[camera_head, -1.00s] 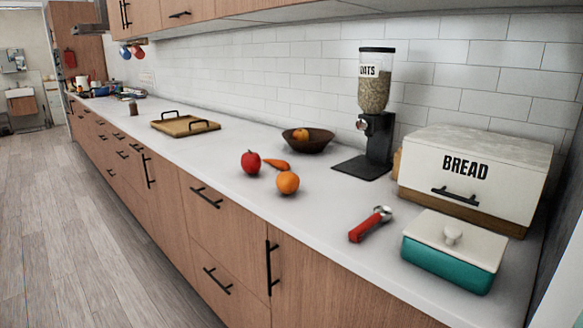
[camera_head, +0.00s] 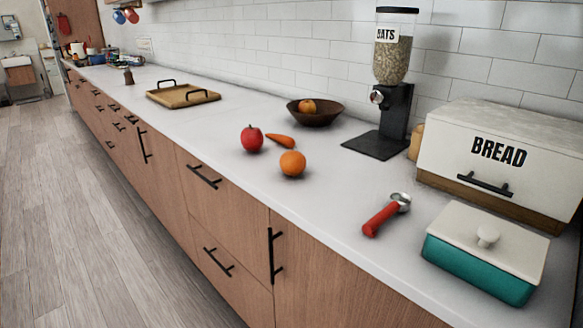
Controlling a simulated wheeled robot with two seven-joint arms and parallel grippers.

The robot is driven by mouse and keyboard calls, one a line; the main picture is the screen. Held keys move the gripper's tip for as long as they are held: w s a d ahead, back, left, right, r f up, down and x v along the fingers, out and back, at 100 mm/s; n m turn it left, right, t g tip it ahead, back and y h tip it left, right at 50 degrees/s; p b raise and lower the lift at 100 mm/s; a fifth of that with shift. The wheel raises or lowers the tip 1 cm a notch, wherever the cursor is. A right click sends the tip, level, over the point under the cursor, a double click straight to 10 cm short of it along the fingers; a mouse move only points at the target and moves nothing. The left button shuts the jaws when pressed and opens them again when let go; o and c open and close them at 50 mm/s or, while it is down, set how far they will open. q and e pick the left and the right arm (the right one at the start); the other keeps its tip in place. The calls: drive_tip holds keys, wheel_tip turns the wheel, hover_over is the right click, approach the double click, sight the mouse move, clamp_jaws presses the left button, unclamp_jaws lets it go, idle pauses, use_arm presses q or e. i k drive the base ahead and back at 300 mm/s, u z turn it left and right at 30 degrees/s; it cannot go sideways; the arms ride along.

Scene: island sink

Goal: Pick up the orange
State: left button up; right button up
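An orange (camera_head: 292,163) sits on the white countertop near its front edge, in front of the carrot and to the right of the red apple. A second round orange-coloured fruit (camera_head: 307,106) lies in the dark brown bowl (camera_head: 328,115) further back. Neither of my grippers shows in the head view, so I cannot see whether they are open or shut.
Close to the orange are the red apple (camera_head: 252,139) and a carrot (camera_head: 281,141). To the right are a red-handled scoop (camera_head: 386,215), a teal lidded dish (camera_head: 485,253), a bread box (camera_head: 500,158) and an oats dispenser (camera_head: 388,90). A wooden tray (camera_head: 183,95) stands further left.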

sight(293, 163)
drive_tip(key=k, duration=0.45)
drive_tip(key=u, duration=1.25)
drive_tip(key=i, duration=2.55)
drive_tip(key=z, duration=0.4)
